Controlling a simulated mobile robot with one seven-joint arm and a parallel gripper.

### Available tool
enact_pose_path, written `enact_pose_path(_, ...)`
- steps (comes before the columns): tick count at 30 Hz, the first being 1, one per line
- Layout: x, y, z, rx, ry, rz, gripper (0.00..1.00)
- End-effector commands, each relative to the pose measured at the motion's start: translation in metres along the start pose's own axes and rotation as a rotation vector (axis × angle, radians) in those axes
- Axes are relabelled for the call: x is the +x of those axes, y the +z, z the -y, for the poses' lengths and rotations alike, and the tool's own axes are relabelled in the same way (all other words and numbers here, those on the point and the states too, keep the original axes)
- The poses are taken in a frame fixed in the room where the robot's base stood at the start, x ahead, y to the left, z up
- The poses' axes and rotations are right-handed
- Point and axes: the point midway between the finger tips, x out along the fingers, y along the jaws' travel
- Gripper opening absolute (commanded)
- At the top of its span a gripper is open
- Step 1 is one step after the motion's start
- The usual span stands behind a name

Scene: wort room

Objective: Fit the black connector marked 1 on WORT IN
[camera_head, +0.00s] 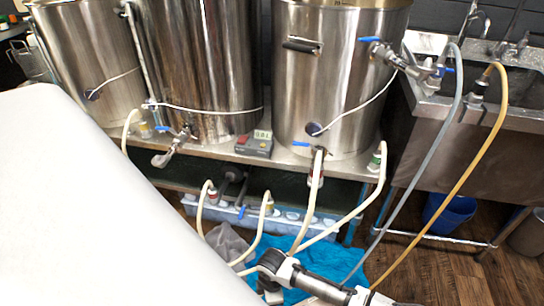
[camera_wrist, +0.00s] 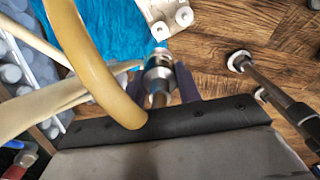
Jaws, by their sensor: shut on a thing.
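My gripper (camera_wrist: 161,85) shows in the wrist view, its two dark fingers closed on a silver-ended connector (camera_wrist: 158,73). A thick tan hose (camera_wrist: 88,62) curves down close beside the connector. The connector is held clear above the floor; no number can be read on it, and its lower part is hidden by my gripper's body. In the head view part of my arm shows at the bottom middle, but my fingers and the connector cannot be made out. No WORT IN label can be read in either view.
Three steel kettles (camera_head: 334,85) stand on a metal bench with valves and cream hoses (camera_head: 338,225). A blue cloth (camera_head: 335,262) lies below. Grey and yellow hoses (camera_head: 499,110) hang by a sink (camera_head: 522,85) at right.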

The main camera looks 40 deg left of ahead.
Motion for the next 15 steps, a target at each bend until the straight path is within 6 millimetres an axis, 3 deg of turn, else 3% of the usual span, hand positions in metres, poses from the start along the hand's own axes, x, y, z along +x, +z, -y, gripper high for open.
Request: enact_pose_path(15, -0.024, 0.000, 0.000, 0.000, 0.001, 0.000, 0.07)
